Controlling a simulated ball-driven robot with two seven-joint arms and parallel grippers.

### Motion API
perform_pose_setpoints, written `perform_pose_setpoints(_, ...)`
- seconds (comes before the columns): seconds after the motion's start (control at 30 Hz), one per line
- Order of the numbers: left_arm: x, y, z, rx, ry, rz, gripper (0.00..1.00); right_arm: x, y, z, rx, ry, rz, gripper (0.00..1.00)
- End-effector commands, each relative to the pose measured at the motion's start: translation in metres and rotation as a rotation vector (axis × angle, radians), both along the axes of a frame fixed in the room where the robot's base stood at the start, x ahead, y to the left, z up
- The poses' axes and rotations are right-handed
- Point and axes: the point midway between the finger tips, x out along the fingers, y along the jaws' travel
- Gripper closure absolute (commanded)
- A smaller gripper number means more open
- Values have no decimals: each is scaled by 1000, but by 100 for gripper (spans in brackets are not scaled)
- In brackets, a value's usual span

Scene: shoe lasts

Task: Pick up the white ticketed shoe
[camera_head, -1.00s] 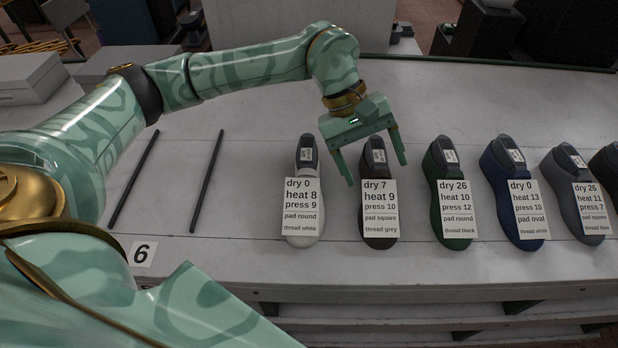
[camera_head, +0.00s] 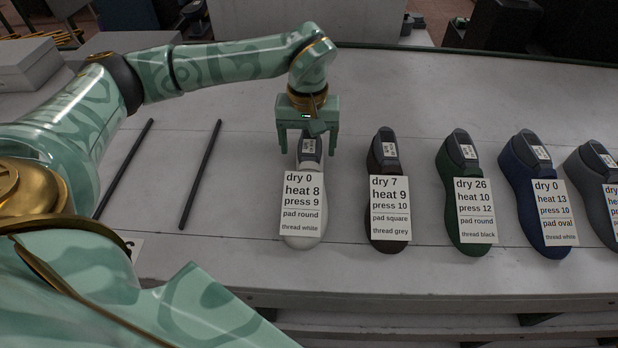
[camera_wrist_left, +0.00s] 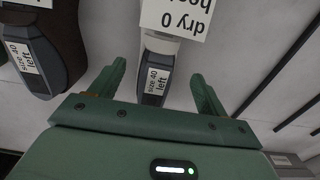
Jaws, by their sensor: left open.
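The white shoe (camera_head: 304,236) lies on the bench with its toe toward me. It has a dark grey heel top and a ticket (camera_head: 302,204) reading dry 0, heat 8, press 9, pad round, thread white. My left gripper (camera_head: 307,150) is open above its heel end, one finger on each side. In the left wrist view, the shoe's heel top (camera_wrist_left: 157,80), labelled "size 40 left", lies between the two open fingers (camera_wrist_left: 155,85), with no contact visible. My right gripper is not in view.
A dark brown ticketed shoe (camera_head: 387,156) stands close on the right, then green (camera_head: 456,195), blue (camera_head: 520,180) and grey (camera_head: 590,185) ones. Two dark rods (camera_head: 200,175) lie to the left. The bench (camera_head: 420,85) behind the shoes is clear.

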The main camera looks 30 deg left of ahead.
Motion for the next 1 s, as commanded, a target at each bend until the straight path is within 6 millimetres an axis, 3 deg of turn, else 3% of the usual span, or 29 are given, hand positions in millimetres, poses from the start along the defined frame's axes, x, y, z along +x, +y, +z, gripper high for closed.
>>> perform_pose_setpoints(0.23, 3, -1, -43, 0, 7, 0, 24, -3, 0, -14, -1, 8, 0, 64)
perform_pose_setpoints(0.53, 3, -1, -47, -1, 2, -1, 24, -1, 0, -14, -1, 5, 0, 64)
perform_pose_setpoints(0.57, 3, -1, -47, -1, 2, -1, 30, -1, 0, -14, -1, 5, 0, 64)
perform_pose_setpoints(0.8, 3, -1, -47, 0, 2, -1, 96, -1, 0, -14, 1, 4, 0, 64)
perform_pose_setpoints(1.0, 4, -1, -46, -1, 0, 0, 97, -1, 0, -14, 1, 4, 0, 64)
